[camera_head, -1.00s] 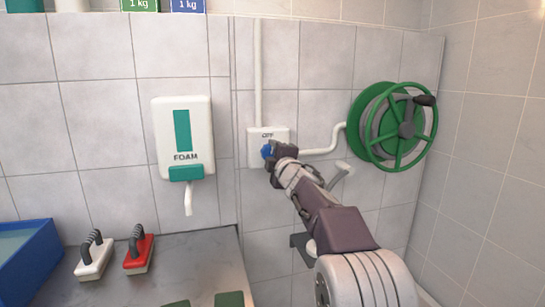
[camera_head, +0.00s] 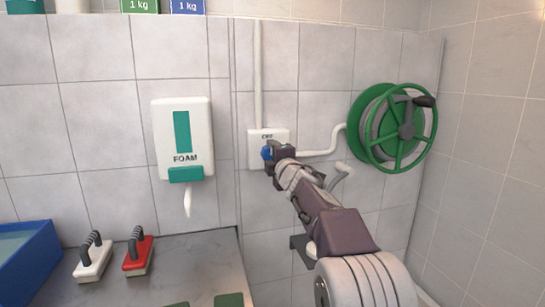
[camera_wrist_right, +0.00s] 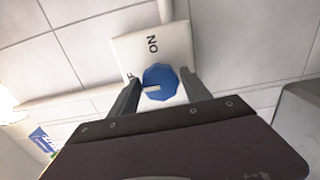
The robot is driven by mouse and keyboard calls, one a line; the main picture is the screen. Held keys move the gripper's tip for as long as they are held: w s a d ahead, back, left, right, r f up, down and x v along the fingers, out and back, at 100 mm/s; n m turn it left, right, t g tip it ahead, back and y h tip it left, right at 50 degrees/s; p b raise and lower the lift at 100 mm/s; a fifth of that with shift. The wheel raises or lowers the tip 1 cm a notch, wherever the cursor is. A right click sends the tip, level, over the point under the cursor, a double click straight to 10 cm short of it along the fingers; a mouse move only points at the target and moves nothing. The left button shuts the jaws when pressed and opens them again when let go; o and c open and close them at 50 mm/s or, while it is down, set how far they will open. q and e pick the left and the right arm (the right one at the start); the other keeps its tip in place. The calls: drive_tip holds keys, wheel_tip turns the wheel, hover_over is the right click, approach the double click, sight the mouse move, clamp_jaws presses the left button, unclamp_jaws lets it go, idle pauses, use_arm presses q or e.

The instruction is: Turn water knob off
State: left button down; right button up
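A blue knob (camera_head: 266,153) sits on a white wall plate (camera_head: 254,136) that has lettering above the knob. In the right wrist view the blue knob (camera_wrist_right: 160,84) carries a white mark pointing left, toward an "F" partly hidden by a finger. "ON" is printed on the white plate (camera_wrist_right: 128,48) above it in that view. My right gripper (camera_head: 270,154) is at the knob. Its two fingers (camera_wrist_right: 161,78) stand apart on either side of the knob, with small gaps seeming to show. Contact is hard to judge. My left gripper is not in view.
A green hose reel (camera_head: 395,128) hangs to the right, joined by a white pipe (camera_head: 320,152). A foam dispenser (camera_head: 183,140) hangs to the left. A grey counter (camera_head: 190,262) below holds a white brush (camera_head: 92,260) and a red brush (camera_head: 138,256).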

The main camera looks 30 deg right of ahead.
drive_tip(key=shift+o, duration=0.5)
drive_tip(key=v, duration=0.9)
drive_tip(key=shift+a, duration=0.1)
